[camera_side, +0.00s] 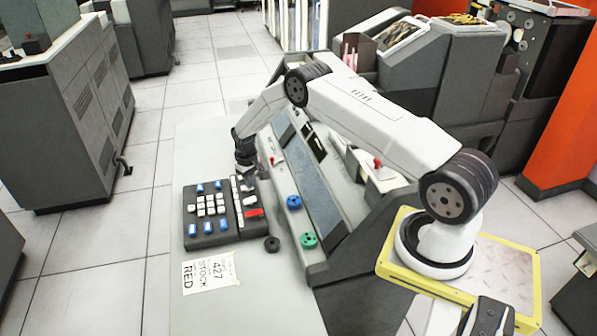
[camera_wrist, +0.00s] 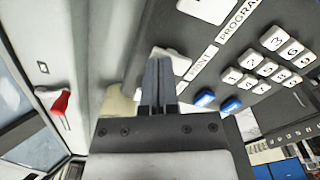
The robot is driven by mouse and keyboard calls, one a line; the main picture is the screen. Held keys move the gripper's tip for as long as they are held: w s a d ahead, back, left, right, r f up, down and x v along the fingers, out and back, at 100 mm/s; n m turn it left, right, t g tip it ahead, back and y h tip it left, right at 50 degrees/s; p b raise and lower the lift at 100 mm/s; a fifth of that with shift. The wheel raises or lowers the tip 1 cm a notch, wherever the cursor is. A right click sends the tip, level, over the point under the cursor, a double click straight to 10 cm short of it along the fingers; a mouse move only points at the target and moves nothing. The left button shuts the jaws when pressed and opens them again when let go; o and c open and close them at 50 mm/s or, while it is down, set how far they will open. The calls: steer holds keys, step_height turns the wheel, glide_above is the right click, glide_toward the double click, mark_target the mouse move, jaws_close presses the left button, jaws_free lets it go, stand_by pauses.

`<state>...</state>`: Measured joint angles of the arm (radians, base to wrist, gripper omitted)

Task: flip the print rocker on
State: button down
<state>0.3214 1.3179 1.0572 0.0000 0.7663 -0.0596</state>
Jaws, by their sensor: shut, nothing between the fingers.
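The print rocker (camera_wrist: 180,60) is a white rocker on a dark panel in the wrist view, beside a white label reading PRINT (camera_wrist: 203,62). My gripper (camera_wrist: 158,62) is shut and empty, with its fingertips over the rocker's left part and hiding some of it. I cannot tell whether they touch. In the side view my gripper (camera_side: 246,168) is at the far end of the dark keypad unit (camera_side: 213,236). The rocker is too small to make out there, and its tilt is unclear.
A second white rocker (camera_wrist: 208,8) sits beside the PROGRAM label. White number keys and blue keys (camera_wrist: 204,98) lie to the right. A red-handled lever (camera_wrist: 60,103) stands on the left. In the side view, blue (camera_side: 294,202) and green knobs (camera_side: 308,240) stand right of the keypad.

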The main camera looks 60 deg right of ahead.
steer(key=shift+r, duration=3.45)
steer(key=s+a+r+n+t, duration=0.1)
steer(key=s+a+r+n, duration=0.1)
steer(key=s+a+r, duration=1.05)
steer(key=s+a, duration=0.1)
steer(key=s, duration=0.5)
steer(key=s+a+r+n+t, duration=0.1)
steer(key=s+a+r, duration=0.2)
steer(key=s, duration=0.4)
steer(key=shift+s+a+t, duration=0.3)
steer(key=shift+s+a, duration=0.05)
steer(key=shift+a, duration=0.45)
steer(key=shift+w+r, duration=0.1)
steer(key=shift+r, duration=0.05)
